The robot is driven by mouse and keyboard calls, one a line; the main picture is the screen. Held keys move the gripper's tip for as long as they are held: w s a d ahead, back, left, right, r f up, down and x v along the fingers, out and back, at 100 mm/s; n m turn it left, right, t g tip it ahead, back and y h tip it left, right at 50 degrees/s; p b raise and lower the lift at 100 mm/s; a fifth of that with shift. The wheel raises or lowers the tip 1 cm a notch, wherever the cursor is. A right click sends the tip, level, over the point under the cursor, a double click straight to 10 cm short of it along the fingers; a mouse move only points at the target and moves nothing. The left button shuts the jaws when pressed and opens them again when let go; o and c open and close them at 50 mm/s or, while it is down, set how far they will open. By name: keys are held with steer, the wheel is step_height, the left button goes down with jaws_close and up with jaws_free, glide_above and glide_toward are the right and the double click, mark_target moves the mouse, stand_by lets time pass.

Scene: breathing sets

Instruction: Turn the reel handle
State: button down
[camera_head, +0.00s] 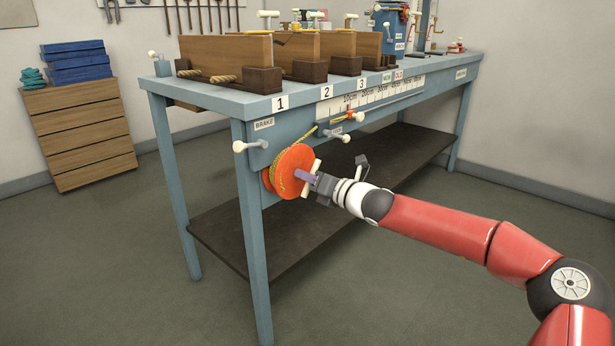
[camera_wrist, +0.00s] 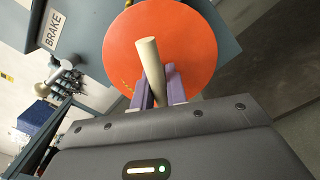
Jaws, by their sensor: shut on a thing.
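An orange reel (camera_head: 290,170) with yellow rope wound on it is mounted on the front of the blue bench. Its pale handle (camera_head: 314,167) sticks out at the reel's right side. In the wrist view the reel disc (camera_wrist: 188,38) fills the upper middle, with the handle (camera_wrist: 150,62) in front of it. My gripper (camera_head: 306,176) is at the reel, its purple fingers shut on the handle. In the wrist view the fingers (camera_wrist: 160,88) stand on either side of the handle's lower part, and the handle's top end sticks out beyond them.
A brake lever (camera_head: 240,146) with a pale knob stands left of the reel, under the BRAKE label (camera_head: 264,124). Another pale-knobbed lever (camera_head: 337,135) is just above right. The bench (camera_head: 222,98) carries several wooden blocks. A dark lower shelf (camera_head: 235,225) lies below; floor in front is clear.

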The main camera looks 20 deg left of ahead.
steer(key=shift+f, duration=0.15)
steer(key=c, duration=1.4)
jaws_free()
steer(key=shift+c, duration=0.2)
steer(key=v, duration=0.8)
steer(key=shift+b, duration=0.4)
steer(key=shift+o, duration=0.5)
